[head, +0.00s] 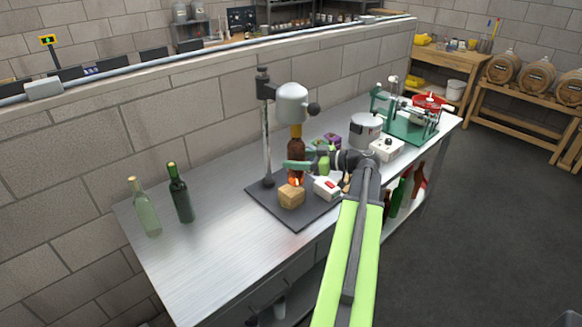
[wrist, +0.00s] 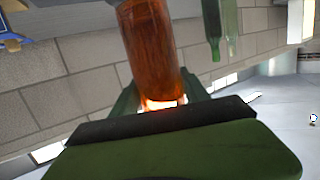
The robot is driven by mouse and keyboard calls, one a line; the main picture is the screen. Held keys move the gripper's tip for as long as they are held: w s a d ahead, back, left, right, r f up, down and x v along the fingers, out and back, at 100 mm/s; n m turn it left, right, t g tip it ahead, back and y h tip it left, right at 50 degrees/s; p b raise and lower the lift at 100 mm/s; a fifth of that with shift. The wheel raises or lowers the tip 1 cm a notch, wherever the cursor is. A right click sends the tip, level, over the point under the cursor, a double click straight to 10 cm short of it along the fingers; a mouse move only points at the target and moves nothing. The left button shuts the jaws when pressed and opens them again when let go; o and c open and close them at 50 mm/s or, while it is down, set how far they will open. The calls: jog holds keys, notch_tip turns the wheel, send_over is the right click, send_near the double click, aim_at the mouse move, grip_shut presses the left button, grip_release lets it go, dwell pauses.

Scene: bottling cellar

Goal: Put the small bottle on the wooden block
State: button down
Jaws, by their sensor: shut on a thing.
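The small brown bottle (head: 296,158) is upright under the head of a bench press, with an orange-yellow part at its top. My gripper (head: 297,167) is shut on its lower body, reaching in from the right. The wooden block (head: 291,196) sits on the dark base plate, just below the bottle. I cannot tell whether the bottle's bottom touches the block. The wrist view shows the brown bottle (wrist: 150,50) between my green fingers; the block is not visible there.
The press (head: 292,103) and its column stand close behind the bottle. A white box with a red button (head: 327,188) is right of the block. Two green bottles (head: 181,193) (head: 144,208) stand left. A metal pot (head: 365,130) is right. The bench's front left is clear.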

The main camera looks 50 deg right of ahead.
jog(key=shift+w+a, duration=0.25)
jog(key=shift+w, duration=0.35)
notch_tip(320, 180, down, 3)
jog(key=b, duration=0.3)
jog(key=shift+w+f, duration=0.1)
jog(key=shift+f, duration=0.1)
jog(key=shift+b, duration=0.3)
jog(key=shift+f, duration=0.25)
jog(key=c, duration=0.6)
grip_release()
jog(key=shift+r, duration=0.1)
jog(key=shift+o, duration=0.2)
